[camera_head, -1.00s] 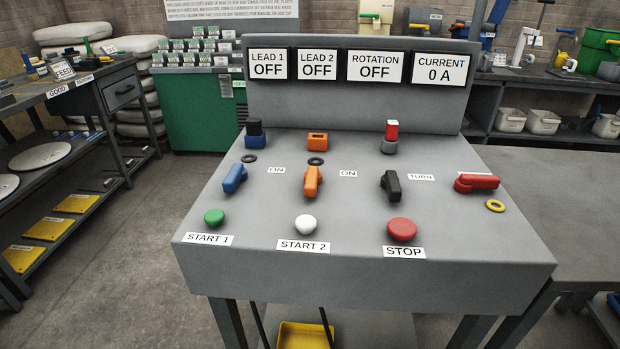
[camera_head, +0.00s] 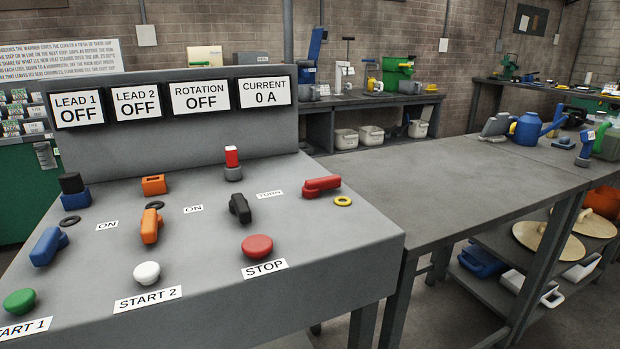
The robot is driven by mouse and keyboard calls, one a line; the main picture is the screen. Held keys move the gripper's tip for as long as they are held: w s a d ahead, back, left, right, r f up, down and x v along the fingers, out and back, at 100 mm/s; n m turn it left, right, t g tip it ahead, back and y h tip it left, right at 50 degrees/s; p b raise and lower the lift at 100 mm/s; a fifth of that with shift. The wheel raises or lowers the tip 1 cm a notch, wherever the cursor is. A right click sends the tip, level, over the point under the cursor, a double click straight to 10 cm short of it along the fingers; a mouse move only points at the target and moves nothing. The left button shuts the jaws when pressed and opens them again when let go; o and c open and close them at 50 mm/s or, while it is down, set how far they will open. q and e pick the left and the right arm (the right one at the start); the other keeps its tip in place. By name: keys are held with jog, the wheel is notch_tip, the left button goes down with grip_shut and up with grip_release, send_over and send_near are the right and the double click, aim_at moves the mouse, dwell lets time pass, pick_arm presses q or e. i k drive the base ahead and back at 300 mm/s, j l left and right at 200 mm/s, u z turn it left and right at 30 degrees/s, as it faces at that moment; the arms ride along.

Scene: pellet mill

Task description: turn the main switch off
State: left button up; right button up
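The grey control console (camera_head: 215,285) stands at the left and centre. A red rotary handle (camera_head: 321,186) sits at its right, lying roughly crosswise, near a yellow ring (camera_head: 343,201) and a TURN label (camera_head: 270,194). Black (camera_head: 240,208), orange (camera_head: 151,226) and blue (camera_head: 48,246) handles sit to its left. No label reading main switch is legible. The displays read LEAD 1 OFF (camera_head: 80,108), LEAD 2 OFF (camera_head: 136,104), ROTATION OFF (camera_head: 199,97) and CURRENT 0 A (camera_head: 264,93). Neither of my grippers is in view.
Green (camera_head: 20,301), white (camera_head: 147,273) and red (camera_head: 257,246) buttons line the console's front. A grey table (camera_head: 430,185) adjoins on the right, mostly bare, with a blue watering can (camera_head: 526,129) at its far end. A back bench (camera_head: 375,99) holds tools and bins.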

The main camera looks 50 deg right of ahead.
aim_at(312, 187)
jog(key=z, duration=1.55)
